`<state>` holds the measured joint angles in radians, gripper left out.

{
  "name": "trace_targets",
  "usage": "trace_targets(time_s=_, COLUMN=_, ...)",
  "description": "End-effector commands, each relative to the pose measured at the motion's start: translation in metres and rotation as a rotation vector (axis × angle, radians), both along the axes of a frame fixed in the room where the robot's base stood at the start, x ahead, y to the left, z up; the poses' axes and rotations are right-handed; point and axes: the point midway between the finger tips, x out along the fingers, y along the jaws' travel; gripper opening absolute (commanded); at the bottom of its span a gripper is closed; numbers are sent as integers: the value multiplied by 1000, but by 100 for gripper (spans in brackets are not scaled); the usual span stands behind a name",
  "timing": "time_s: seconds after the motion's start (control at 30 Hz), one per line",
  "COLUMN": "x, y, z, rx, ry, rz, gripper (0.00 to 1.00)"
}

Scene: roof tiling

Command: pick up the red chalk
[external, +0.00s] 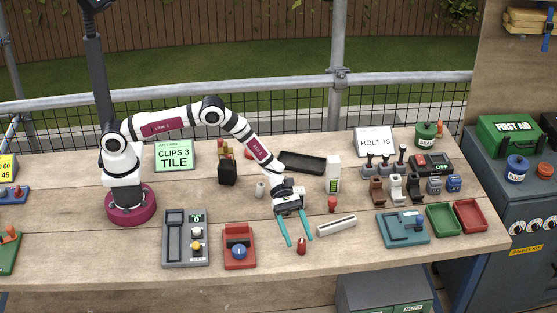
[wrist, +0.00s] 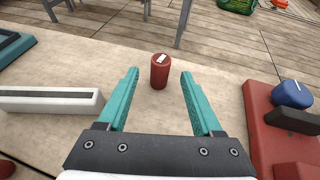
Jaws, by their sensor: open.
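A short red cylinder, which I take for the red chalk (external: 301,247), stands upright near the bench's front edge. In the wrist view the red chalk (wrist: 159,75) has a small white mark on its top and shows between the two fingertips, with a gap on each side. My gripper (external: 298,241) is open and empty, its teal fingers reaching down toward the chalk. I cannot tell how far the tips are above the bench. Another small red piece (external: 332,205) stands behind, to the right of my gripper.
A long white bar (external: 337,226) lies right of the chalk in the external view. A red device with a blue knob (external: 239,252) stands to its left, with a grey device (external: 186,240) beyond. A teal device (external: 403,229) is farther right. The bench around the chalk is clear.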

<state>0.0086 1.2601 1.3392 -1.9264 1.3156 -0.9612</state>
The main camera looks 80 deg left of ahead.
Motion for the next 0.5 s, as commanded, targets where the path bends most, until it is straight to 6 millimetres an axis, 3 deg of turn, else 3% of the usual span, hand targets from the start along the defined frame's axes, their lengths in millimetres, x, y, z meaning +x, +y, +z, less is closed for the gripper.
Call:
trace_targets(time_s=0.1, x=3, y=-16, z=-7, rx=0, ry=0, rz=-2, gripper=67)
trace_targets(time_s=0.33, x=4, y=-18, z=-7, rx=0, ry=-1, rz=1, gripper=67)
trace_targets(time_s=0.5, x=4, y=-18, z=-7, rx=0, ry=-1, rz=0, gripper=38)
